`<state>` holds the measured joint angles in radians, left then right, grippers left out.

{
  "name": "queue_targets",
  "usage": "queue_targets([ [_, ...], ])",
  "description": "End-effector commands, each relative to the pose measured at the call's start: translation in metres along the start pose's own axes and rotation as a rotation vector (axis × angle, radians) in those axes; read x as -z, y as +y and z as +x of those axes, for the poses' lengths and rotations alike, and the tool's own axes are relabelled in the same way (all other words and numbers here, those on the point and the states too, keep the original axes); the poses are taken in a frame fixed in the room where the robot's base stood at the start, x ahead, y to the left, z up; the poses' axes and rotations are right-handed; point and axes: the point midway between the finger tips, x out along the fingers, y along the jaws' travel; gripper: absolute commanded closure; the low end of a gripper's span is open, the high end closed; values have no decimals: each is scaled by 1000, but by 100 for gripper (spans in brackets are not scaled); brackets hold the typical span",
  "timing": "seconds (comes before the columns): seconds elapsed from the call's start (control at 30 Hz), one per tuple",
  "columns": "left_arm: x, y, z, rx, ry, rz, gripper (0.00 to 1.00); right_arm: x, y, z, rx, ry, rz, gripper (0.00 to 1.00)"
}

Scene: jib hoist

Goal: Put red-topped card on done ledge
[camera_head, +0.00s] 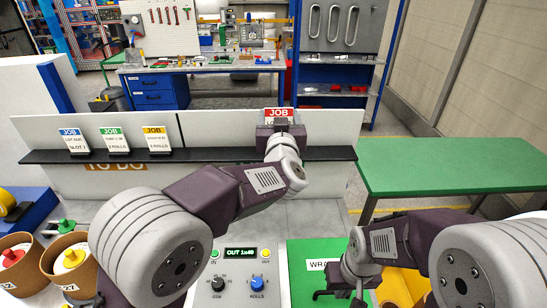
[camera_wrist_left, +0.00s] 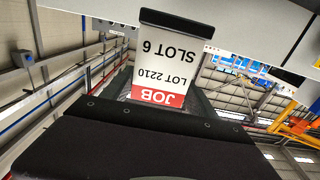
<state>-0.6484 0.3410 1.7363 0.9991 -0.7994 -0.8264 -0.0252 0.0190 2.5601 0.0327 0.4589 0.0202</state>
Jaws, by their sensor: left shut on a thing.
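The red-topped card (camera_head: 280,113) is upright above the right part of the black ledge (camera_head: 225,155), partly hidden by my left gripper (camera_head: 281,124). In the left wrist view the card (camera_wrist_left: 165,75) appears upside down, reading JOB, LOT 2210, SLOT 6, with a black foot at its far end. My left gripper is shut on its red-topped end. My arm hides the ledge below the card, so I cannot tell whether its foot touches. A TO DO label is under the ledge's left part; no done label is visible. My right gripper (camera_head: 340,292) is low at front, over the green panel.
Blue (camera_head: 73,140), green (camera_head: 114,139) and yellow-topped (camera_head: 156,138) cards stand on the ledge's left part. A console (camera_head: 238,270) reads OUT 1x40. A green table (camera_head: 450,166) is at right. Rolls in brown tubs (camera_head: 68,265) are at left.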

Motion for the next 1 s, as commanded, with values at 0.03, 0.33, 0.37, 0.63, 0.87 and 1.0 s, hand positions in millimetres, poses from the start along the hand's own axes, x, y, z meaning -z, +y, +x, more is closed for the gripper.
queue_targets([
  [0.03,0,1,0,-2,1,0,76,0,0,0,0,0,0,100],
  [0.33,-37,-18,60,4,-4,3,76,1,0,-6,0,0,0,100],
  [0.37,-42,-21,68,3,-4,4,76,1,0,-7,0,0,0,100],
  [0.63,-68,-32,111,-1,0,1,76,2,0,-15,0,0,0,100],
  [0.87,-88,-32,112,-1,-5,3,76,2,0,-17,0,0,0,100],
  [1.0,-107,-32,112,-1,-2,2,76,2,0,-21,0,0,0,100],
])
